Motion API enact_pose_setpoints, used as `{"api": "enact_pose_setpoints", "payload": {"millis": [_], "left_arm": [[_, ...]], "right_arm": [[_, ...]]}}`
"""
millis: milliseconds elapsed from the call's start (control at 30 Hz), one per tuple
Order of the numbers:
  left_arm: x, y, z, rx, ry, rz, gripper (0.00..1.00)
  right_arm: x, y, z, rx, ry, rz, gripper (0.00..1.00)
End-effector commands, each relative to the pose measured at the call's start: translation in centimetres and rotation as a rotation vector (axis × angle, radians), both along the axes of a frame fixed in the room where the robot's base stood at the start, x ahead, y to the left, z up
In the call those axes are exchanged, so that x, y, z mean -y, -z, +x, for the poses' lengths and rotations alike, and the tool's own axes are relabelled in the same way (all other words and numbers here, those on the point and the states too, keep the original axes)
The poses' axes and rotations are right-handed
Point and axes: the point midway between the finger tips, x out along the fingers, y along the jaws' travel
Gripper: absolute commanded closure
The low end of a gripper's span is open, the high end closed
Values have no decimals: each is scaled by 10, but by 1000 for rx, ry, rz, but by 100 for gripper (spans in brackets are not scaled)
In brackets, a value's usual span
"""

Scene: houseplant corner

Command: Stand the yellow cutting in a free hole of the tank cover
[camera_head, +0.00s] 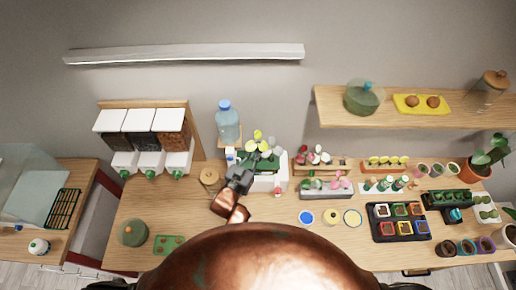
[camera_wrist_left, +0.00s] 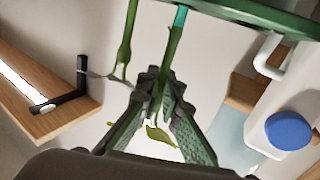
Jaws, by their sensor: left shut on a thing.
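My left gripper (camera_head: 243,178) is at the front left of the white tank (camera_head: 270,184) with the green cover (camera_head: 271,160). In the left wrist view my left gripper (camera_wrist_left: 162,100) is shut on a green stem (camera_wrist_left: 173,48), with a teal band near the top of the picture. A yellow-green leaf (camera_wrist_left: 159,135) shows just past the fingertips. I take this for the yellow cutting; yellow leaves (camera_head: 257,135) show above the tank in the head view. The green cover (camera_wrist_left: 270,12) is close to the stem; whether the stem is in a hole is hidden. My right gripper is out of view.
Another green stem (camera_wrist_left: 126,50) hangs left of the held one. A grey planter (camera_head: 326,187) is right of the tank. The table front (camera_head: 270,211) is fairly clear.

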Motion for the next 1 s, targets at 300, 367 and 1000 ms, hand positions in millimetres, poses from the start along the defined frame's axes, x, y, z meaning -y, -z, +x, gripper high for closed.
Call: {"api": "enact_pose_setpoints", "payload": {"millis": [300,367,1000], "left_arm": [[0,8,0,1,0,0,100],[0,10,0,1,0,0,100],[0,25,0,0,0,0,100]], "right_arm": [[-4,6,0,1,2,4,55],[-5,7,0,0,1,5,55],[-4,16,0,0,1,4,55]]}}
